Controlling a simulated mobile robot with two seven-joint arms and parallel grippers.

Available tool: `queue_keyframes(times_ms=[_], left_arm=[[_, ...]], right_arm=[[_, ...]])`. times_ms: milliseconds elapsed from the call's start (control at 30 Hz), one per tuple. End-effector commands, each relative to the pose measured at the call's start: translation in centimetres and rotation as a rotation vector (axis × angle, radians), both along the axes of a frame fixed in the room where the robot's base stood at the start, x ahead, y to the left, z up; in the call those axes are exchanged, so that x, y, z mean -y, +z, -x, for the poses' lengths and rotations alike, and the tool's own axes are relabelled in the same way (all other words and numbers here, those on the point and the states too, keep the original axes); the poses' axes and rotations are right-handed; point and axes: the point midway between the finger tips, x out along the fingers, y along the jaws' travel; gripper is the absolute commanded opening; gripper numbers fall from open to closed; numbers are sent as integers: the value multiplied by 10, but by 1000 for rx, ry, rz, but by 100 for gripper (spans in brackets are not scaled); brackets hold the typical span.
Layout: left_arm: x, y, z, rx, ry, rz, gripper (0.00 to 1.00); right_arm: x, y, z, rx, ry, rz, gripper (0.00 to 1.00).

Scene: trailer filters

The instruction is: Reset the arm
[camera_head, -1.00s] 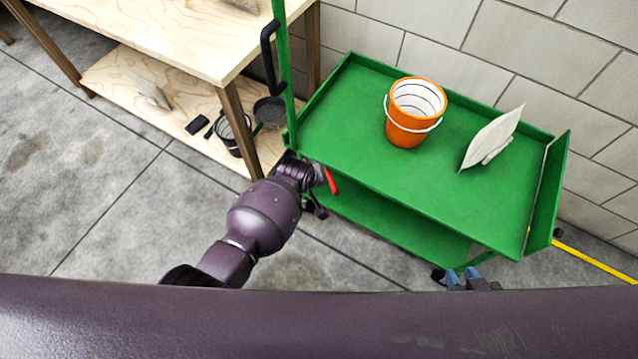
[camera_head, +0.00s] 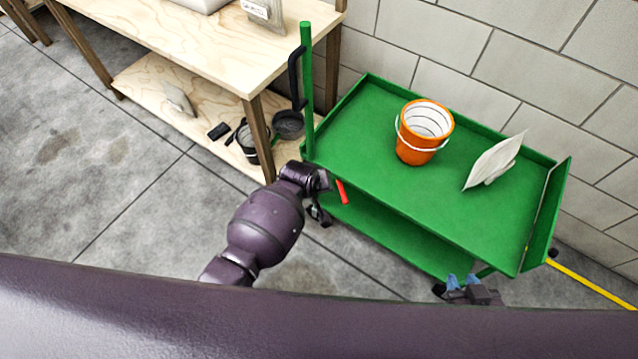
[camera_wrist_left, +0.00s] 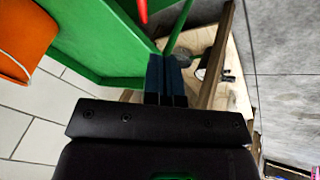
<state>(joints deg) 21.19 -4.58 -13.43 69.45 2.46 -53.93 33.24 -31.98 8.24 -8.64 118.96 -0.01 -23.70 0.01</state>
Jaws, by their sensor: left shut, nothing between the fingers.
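My left arm (camera_head: 265,225) reaches from the lower left toward the front left corner of a green cart in the head view. Its fingers are hidden there. In the left wrist view my left gripper (camera_wrist_left: 165,80) has its two blue-black fingers together with nothing between them, in front of the green cart (camera_wrist_left: 115,45) and a wooden shelf. My right gripper (camera_head: 465,284) shows small at the cart's front right, with blue fingertips. It looks empty, but its opening is too small to judge.
The green cart (camera_head: 360,140) carries an orange bucket (camera_head: 424,132) and a white bag (camera_head: 495,160). A red lever (camera_head: 342,192) is by my left wrist. Floor at left is clear.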

Motion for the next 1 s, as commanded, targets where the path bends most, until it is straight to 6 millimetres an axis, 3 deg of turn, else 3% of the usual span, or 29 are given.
queue_keyframes(times_ms=[467, 600, 733, 867, 1000], left_arm=[[2, 6, -8, 68, -73, -21, 0], [7, 49, -37, 260, -150, -31, 0], [-6, 89, -52, 435, -189, -59, 0], [-30, 115, -46, 570, -205, -102, 0], [-67, 135, -23, 688, -206, -167, 0]], right_arm=[[2, 5, -3, 12, 7, 7, 30], [3, 5, -3, 14, 9, 10, 30], [3, 4, -3, 14, 8, 9, 30], [3, 4, -2, 14, 7, 9, 30], [2, 7, -3, 19, 4, 6, 30]])
